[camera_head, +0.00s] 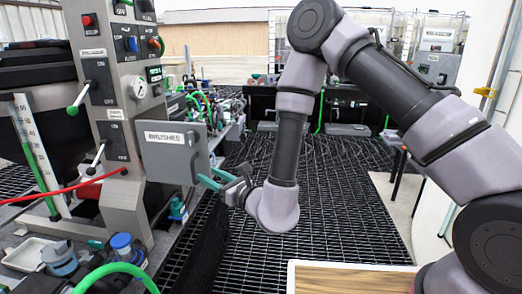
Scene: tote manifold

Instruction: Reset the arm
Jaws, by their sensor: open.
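My gripper (222,180) is at the end of my arm, which reaches in from the right and bends down at the middle of the head view. Its teal fingers point left and are apart, with nothing seen between them. The fingertips are close to the right edge of a grey box (172,152) with a label on its front, mounted on a metal panel. I cannot tell whether they touch it.
Green and red hoses and a blue-capped part (121,243) lie low at left. A wood-topped surface (350,279) is at the bottom. Open dark grating (340,190) lies beyond.

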